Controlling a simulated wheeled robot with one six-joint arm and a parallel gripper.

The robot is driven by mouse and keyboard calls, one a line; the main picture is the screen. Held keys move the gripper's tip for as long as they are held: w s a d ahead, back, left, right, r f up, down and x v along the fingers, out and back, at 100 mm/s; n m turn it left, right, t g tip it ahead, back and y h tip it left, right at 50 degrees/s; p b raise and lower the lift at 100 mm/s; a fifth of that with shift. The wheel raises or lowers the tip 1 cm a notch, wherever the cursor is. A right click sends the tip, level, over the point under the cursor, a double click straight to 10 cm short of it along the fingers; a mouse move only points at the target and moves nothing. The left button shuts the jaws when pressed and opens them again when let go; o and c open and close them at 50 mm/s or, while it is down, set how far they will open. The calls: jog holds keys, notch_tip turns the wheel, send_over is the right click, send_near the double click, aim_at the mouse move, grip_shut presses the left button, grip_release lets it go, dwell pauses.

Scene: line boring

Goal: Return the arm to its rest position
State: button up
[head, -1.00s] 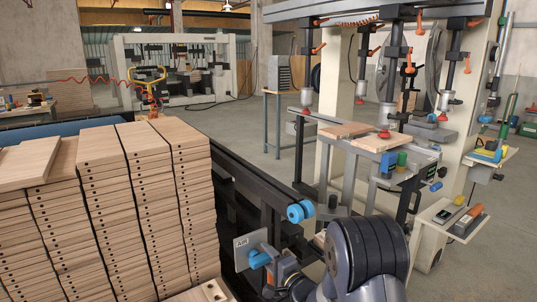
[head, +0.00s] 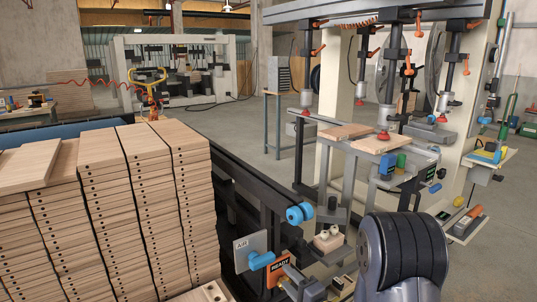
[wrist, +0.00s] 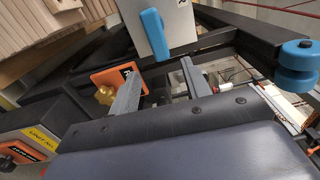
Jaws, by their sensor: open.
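My gripper (wrist: 160,86) shows in the wrist view as two grey fingers spread apart, with nothing seen between them. It points towards the dark machine frame, near an orange-faced box (wrist: 118,76) and a grey plate with a blue handle (wrist: 153,28). In the head view my dark ribbed arm link (head: 402,252) stands at the lower right, and the gripper cannot be made out clearly there. The orange READY sign (head: 280,269) and the grey AIR plate (head: 250,250) are left of the arm link.
Tall stacks of drilled wooden boards (head: 150,210) fill the left. A black rail frame (head: 245,180) runs beside them, with a blue knob (head: 299,213). A boring machine (head: 385,15) with two boards (head: 377,143) on its table stands behind. Open floor (head: 235,135) lies at the back.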

aim_at(270, 259)
jog(key=x, duration=1)
jog(key=shift+w+a+b, duration=0.1)
jog(key=shift+a+b, duration=0.15)
jog(key=shift+b, duration=0.1)
jog(key=shift+r+n+b, duration=0.2)
jog(key=shift+n+b, duration=0.1)
jog(key=shift+n, duration=0.7)
jog(key=shift+r+n+b, duration=0.25)
jog(key=shift+n, duration=0.75)
